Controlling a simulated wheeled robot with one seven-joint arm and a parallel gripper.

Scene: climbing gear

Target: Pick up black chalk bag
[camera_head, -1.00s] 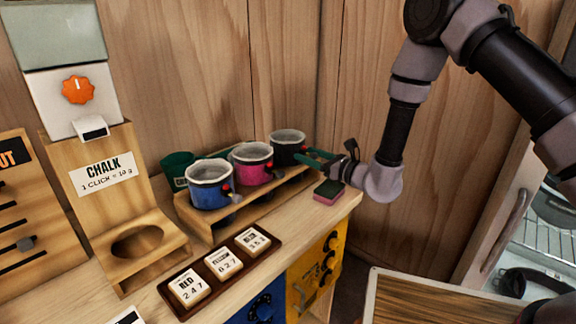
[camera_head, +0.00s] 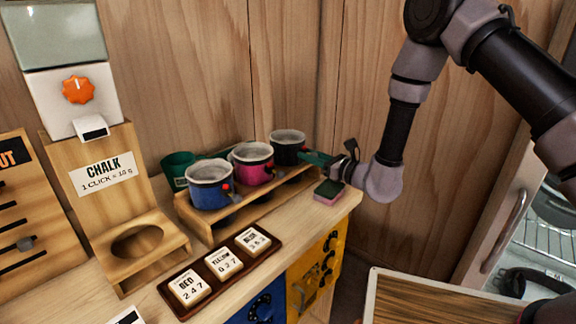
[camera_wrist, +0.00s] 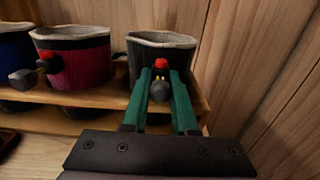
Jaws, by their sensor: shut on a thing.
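The black chalk bag (camera_head: 287,146) sits at the right end of the wooden rack, with a pale rim and a red toggle on its front. In the wrist view the black bag (camera_wrist: 148,52) is straight ahead, upright. My gripper (camera_head: 308,157) reaches it from the right. Its green fingers (camera_wrist: 163,82) lie on either side of the red and dark toggle piece at the bag's front and are shut on it. The bag's lower part is hidden by the fingers and the rack.
A pink bag (camera_head: 252,163) and a blue bag (camera_head: 210,184) share the rack (camera_head: 207,233) to the left. A green and pink sponge (camera_head: 328,192) lies near the bench's right edge. Wooden walls stand close behind and right.

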